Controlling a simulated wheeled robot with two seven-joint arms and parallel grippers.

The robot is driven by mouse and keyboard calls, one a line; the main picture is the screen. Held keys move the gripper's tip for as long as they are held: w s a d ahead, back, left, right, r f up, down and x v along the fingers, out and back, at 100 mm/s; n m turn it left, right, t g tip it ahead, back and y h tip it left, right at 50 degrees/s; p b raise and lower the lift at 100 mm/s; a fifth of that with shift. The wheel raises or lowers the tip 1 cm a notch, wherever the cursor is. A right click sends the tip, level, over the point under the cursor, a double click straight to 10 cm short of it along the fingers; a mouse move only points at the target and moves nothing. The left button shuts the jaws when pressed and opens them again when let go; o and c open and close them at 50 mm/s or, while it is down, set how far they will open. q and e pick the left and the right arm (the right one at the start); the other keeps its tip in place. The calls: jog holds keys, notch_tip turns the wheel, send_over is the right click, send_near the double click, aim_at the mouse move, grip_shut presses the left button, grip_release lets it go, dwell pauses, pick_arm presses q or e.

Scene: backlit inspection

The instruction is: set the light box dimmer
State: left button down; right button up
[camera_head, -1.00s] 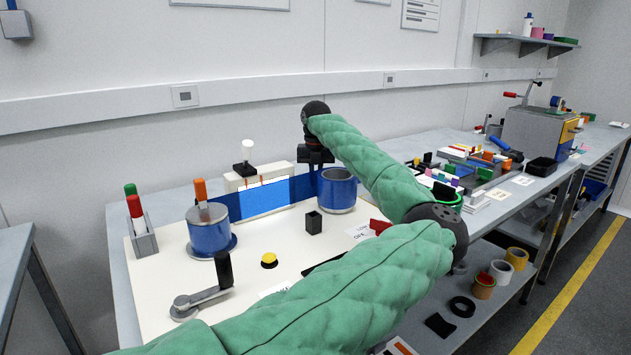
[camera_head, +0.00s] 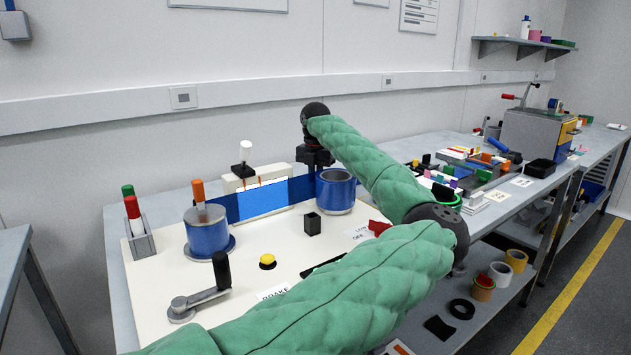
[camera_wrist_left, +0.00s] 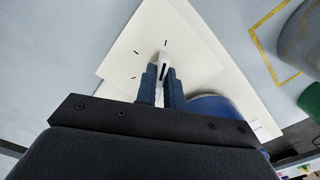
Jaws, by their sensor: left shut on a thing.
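In the left wrist view a white dimmer knob (camera_wrist_left: 166,60) with a dark slot or line stands on a pale plate (camera_wrist_left: 190,40) with short black tick marks around it. My left gripper (camera_wrist_left: 164,76) is shut on this knob. In the head view the same gripper (camera_head: 316,165) points down behind a blue pot, which hides its fingertips and the knob. The light box (camera_head: 281,172) has a pale housing and a lit blue screen (camera_head: 262,203), left of the gripper. A dark blue strip crosses its front. My right gripper is not in view.
The blue pot (camera_head: 336,193) stands close in front of my gripper. A blue cylinder (camera_head: 207,231), a black-handled crank (camera_head: 200,300), a yellow button (camera_head: 268,261) and a small black box (camera_head: 312,223) are on the panel. The wall (camera_head: 240,130) is behind.

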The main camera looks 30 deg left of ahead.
pick_arm(q)
jog(key=shift+r, duration=0.1)
jog(key=c, duration=1.5)
grip_release()
jog(key=shift+r, duration=3.8)
